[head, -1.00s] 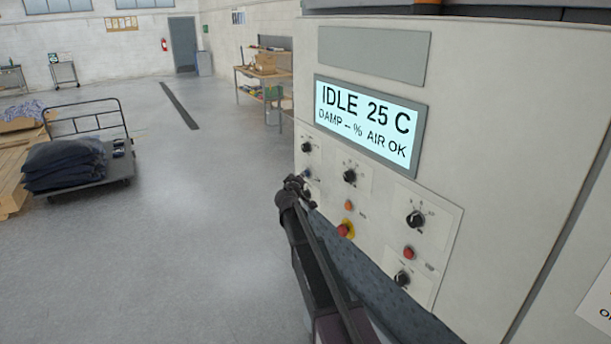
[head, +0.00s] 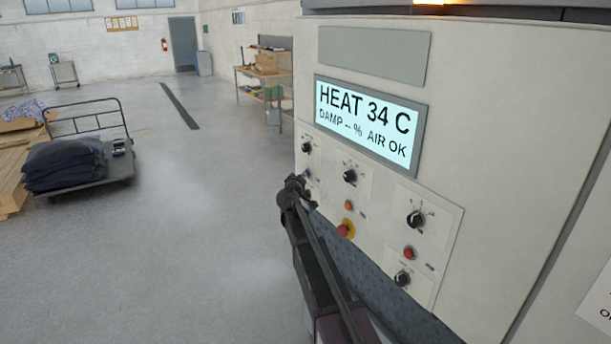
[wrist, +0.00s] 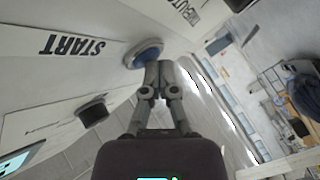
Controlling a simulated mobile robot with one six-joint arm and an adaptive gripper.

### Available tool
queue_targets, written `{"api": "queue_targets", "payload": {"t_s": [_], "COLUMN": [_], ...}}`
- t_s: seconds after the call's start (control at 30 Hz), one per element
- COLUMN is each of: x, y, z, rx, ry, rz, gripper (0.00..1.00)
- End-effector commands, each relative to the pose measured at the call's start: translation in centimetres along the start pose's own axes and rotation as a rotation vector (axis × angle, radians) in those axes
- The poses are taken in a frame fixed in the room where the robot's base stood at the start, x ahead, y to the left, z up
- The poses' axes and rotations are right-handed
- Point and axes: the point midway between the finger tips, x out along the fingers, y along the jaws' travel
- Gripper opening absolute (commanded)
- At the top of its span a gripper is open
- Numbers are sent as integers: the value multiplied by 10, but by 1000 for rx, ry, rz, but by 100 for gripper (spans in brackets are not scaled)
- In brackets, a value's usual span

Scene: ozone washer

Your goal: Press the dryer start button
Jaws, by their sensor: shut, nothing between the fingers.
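The dryer's START button is a round blue button (wrist: 148,55) beside the word START in the wrist view. In the head view a small blue spot (head: 308,175) shows at the left of the control panel, close to my gripper. My gripper (wrist: 159,66) is shut and empty, with its fingertips at the button's edge; I cannot tell whether they touch it. It also shows in the head view (head: 297,183). The dryer's display (head: 367,123) reads HEAT 34 C, DAMP -- %, AIR OK. An amber lamp (head: 429,2) above it is lit.
The panel has several black knobs (head: 415,219), red buttons (head: 409,253) and a red button on a yellow ring (head: 345,231). A cart (head: 110,168) with dark folded cloth stands at left, and a shelf bench (head: 262,75) farther back. The floor between is clear.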

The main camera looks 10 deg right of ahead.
Motion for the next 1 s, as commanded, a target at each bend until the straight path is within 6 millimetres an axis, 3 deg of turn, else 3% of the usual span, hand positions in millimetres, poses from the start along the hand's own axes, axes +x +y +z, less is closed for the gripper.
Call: {"api": "queue_targets", "payload": {"t_s": [1.0], "x": [-15], "y": [-11], "z": [-11], "rx": [0], "ry": [0], "rz": [0], "gripper": [0]}}
